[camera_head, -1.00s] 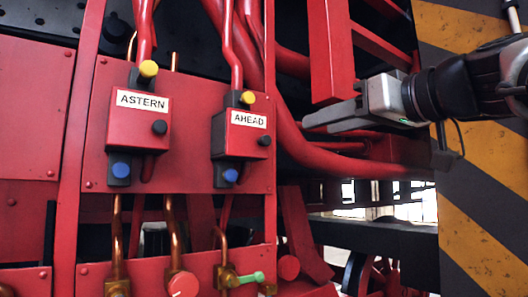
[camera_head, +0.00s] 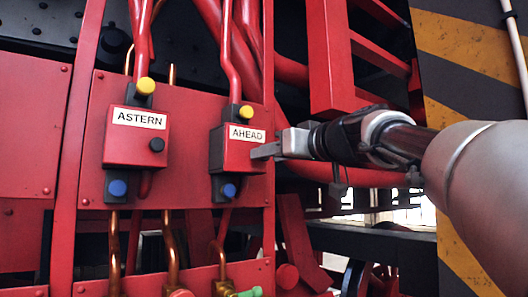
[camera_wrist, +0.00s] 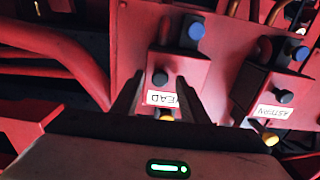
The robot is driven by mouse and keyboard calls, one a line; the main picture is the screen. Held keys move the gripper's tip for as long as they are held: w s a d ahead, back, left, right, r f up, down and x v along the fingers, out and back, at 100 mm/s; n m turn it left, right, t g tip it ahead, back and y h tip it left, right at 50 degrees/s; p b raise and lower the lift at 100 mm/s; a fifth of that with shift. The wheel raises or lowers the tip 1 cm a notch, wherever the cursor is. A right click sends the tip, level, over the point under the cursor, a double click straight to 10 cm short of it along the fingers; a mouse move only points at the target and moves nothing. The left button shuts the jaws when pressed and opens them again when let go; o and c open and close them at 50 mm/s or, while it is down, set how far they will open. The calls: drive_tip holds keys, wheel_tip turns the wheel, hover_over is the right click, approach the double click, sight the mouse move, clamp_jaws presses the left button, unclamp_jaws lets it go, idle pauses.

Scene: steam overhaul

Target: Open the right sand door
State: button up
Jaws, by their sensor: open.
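The right red box labelled AHEAD (camera_head: 232,158) is mounted on a red panel. It has a yellow knob (camera_head: 246,112) on top and a blue knob (camera_head: 229,191) below. Its black side knob (camera_wrist: 160,76) is hidden by my gripper in the head view. My gripper (camera_head: 256,152) is open at the box's right front. In the wrist view, my gripper's fingers (camera_wrist: 160,90) appear on either side of the black knob; I cannot tell if they reach around it. The box's door looks closed.
A similar red box labelled ASTERN (camera_head: 136,137) stands to the left, with its own black, blue and yellow knobs. Red pipes (camera_head: 232,60) rise above the boxes. Copper pipes and a green-handled valve (camera_head: 249,292) lie below. A striped yellow and black wall (camera_head: 452,80) is at the right.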

drive_tip(key=shift+w+a, duration=0.1)
clamp_jaws()
